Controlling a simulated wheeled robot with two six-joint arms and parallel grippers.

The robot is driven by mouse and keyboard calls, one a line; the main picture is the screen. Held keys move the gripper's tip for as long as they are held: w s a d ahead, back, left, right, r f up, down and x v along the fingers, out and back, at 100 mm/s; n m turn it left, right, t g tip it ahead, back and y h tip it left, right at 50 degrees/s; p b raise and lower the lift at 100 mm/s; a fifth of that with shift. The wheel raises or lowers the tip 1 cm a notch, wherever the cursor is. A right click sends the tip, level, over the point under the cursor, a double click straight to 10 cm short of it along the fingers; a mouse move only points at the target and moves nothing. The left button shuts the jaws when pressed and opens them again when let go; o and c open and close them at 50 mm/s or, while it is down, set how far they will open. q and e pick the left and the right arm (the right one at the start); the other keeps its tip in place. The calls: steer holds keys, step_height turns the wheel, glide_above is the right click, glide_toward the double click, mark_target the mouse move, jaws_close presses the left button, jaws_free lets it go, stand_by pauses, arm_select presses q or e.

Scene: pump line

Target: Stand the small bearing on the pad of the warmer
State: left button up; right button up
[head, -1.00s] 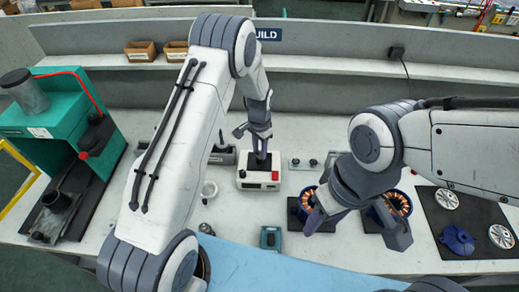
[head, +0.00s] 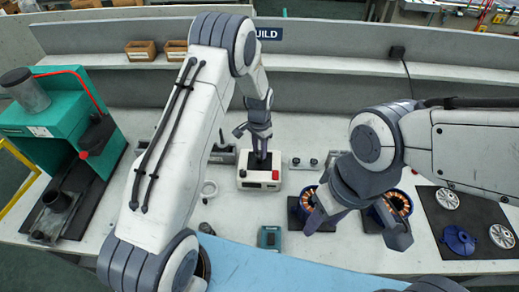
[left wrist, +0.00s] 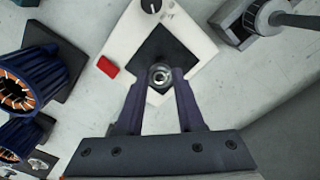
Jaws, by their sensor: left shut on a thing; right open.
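The small bearing (left wrist: 160,77) is a little metal ring between the fingertips of my left gripper (left wrist: 159,80), which is shut on it. In the left wrist view the bearing shows over the black pad (left wrist: 147,50) of the warmer. Whether it touches the pad I cannot tell. The warmer (head: 258,185) is a white box with a red button, in the middle of the bench in the head view. My left gripper (head: 259,150) points down over its pad there and hides the bearing. My right gripper (head: 355,232) is open and empty, above the stators at right.
Blue stators with copper windings (head: 399,203) stand on dark mats right of the warmer. A teal press (head: 60,125) stands at the left. A teal device (head: 269,238) lies in front of the warmer. A blue housing part (head: 458,240) and metal discs (head: 447,199) lie on a mat at far right.

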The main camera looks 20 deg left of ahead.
arm_select(q)
steer(key=shift+f+b, duration=0.65)
steer(key=shift+f, duration=0.2)
stand_by(1.0)
steer(key=o, duration=1.1)
steer(key=shift+c, duration=0.2)
steer(key=shift+o, duration=0.3)
steer(key=shift+o, duration=0.9)
steer(key=shift+r, duration=0.15)
steer(key=shift+r+p, duration=2.1)
steer(key=shift+r, duration=0.8)
